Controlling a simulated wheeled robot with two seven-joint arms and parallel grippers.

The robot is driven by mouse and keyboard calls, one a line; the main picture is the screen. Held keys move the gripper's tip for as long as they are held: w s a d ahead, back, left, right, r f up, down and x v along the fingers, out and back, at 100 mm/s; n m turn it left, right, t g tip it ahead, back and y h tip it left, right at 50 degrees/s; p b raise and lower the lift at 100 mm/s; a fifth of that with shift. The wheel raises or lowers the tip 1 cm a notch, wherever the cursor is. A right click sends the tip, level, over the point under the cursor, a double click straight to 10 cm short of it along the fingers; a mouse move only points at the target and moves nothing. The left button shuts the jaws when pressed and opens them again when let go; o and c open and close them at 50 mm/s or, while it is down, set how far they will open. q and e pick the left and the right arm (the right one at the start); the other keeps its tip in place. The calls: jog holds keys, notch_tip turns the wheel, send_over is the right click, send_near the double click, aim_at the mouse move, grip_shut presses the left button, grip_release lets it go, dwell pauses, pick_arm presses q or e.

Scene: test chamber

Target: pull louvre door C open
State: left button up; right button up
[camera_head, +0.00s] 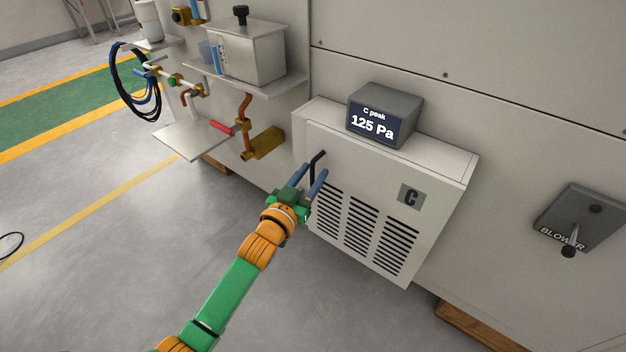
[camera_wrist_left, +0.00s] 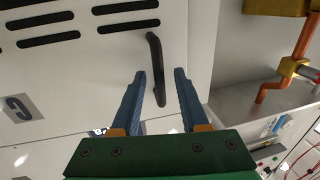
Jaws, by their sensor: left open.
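Louvre door C (camera_head: 385,195) is a white panel with rows of dark slots and a grey "C" label (camera_head: 410,197). It looks shut against its white housing. Its black bar handle (camera_head: 317,162) is at the door's upper left in the head view. My left gripper (camera_head: 312,174) is open at the handle, its blue fingers pointing toward the door. In the left wrist view the handle (camera_wrist_left: 156,65) shows in the gap between the open fingertips (camera_wrist_left: 159,74). I cannot tell whether the fingers touch it. My right gripper is not in view.
A display box (camera_head: 384,115) reading "C peak 125 Pa" sits on top of the housing. A shelf with a metal box (camera_head: 246,50), pipes and a brass fitting (camera_head: 263,143) stand left of the door. A blower lever box (camera_head: 583,219) is at right.

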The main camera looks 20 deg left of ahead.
pick_arm(q)
jog(key=shift+w, duration=0.3)
grip_shut()
dwell(1.3)
